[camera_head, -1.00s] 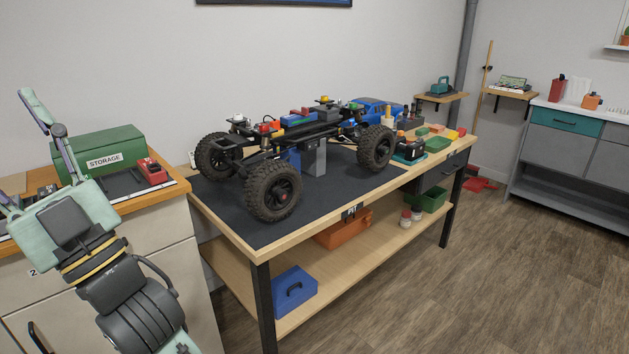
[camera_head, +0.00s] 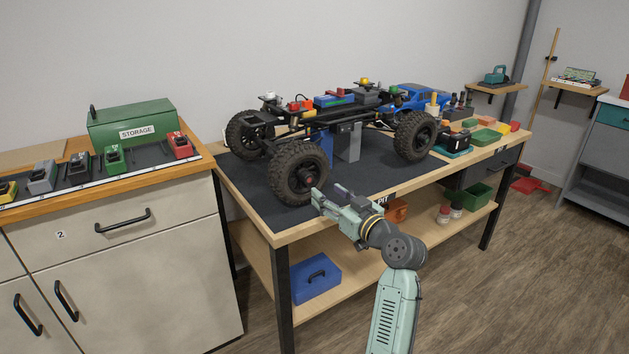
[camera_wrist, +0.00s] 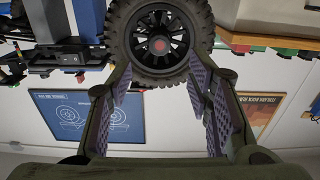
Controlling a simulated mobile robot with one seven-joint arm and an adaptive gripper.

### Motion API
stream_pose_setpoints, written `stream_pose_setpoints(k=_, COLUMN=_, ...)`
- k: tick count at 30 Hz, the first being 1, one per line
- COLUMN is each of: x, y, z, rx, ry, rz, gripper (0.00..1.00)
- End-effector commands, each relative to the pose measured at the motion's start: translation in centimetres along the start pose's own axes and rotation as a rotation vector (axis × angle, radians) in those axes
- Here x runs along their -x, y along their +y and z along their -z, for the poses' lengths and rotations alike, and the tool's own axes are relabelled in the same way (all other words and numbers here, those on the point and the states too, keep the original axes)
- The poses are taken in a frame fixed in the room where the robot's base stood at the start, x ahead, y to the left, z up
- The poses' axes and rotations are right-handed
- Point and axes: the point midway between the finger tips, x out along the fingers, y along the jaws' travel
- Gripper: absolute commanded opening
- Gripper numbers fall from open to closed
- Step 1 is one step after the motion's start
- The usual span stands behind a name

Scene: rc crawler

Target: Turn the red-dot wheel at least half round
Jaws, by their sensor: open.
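The crawler chassis (camera_head: 325,122) stands raised over the dark mat (camera_head: 240,180). Its near front wheel (camera_head: 283,180) is a black knobby tyre with a red dot (camera_head: 309,180) at its hub. In the wrist view, which looks upside down, the wheel (camera_wrist: 140,65) and its red dot (camera_wrist: 157,45) show near the top centre. My gripper (camera_head: 326,194) is open and empty, just to the right of this wheel in the head view. In the wrist view my gripper (camera_wrist: 160,85) has its fingers spread on either side of the wheel's edge. I cannot tell whether they touch the tyre.
Another wheel (camera_head: 414,135) sits farther right. The blue body shell (camera_head: 405,96), small bins and tools fill the bench's far end. The wooden bench edge (camera_head: 285,237) lies below my gripper.

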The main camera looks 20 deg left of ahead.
Motion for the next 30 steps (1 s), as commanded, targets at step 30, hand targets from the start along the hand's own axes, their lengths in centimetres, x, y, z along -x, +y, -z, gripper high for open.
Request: stream_pose_setpoints(k=30, x=-7.8, y=0.0, z=0.1, rx=-0.001, ry=0.001, rz=-0.002, gripper=0.34)
